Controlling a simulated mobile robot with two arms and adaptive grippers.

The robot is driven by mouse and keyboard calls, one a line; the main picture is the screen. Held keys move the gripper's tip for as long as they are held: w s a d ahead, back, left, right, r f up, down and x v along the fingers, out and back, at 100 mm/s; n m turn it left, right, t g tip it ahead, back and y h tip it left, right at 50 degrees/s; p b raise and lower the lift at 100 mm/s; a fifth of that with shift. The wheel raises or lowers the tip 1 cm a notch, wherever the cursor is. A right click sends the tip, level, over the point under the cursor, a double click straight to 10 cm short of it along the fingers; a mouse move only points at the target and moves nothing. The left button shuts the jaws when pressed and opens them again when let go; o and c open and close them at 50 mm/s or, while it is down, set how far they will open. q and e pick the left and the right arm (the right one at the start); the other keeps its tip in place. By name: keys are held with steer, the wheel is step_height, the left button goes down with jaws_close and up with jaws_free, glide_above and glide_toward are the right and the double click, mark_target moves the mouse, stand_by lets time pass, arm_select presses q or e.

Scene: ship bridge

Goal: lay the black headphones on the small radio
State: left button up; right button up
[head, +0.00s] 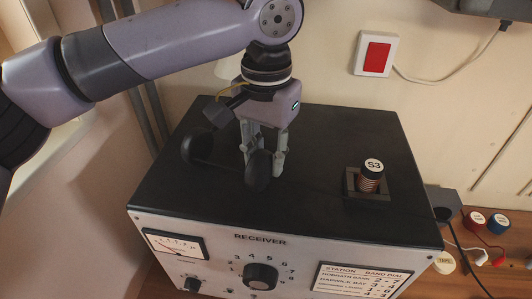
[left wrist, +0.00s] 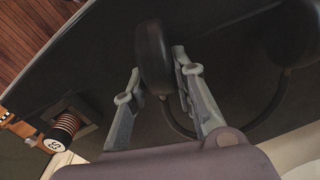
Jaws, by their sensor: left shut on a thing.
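The black headphones (head: 258,172) are at the top of the radio marked RECEIVER (head: 315,133), a wide box with a black top and a pale dial front. No other radio shows. My left gripper (head: 264,158) points down and is shut on one ear cup. The other ear cup (head: 197,146) is to its left. In the left wrist view, the held ear cup (left wrist: 153,55) is between my left fingers (left wrist: 157,82), and the thin headband curves off to the right. I cannot tell if the cups touch the black top. My right gripper is out of view.
A coil marked S3 (head: 371,176) stands in a square holder on the radio's right side. A red wall switch (head: 377,57) is behind. Coloured plugs with cables (head: 474,219) are at the right. The radio's front top is clear.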

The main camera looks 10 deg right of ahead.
arm_select(q)
steer(key=shift+f, duration=0.2)
steer(key=o, duration=1)
steer(key=shift+o, duration=0.2)
steer(key=shift+r, duration=0.1)
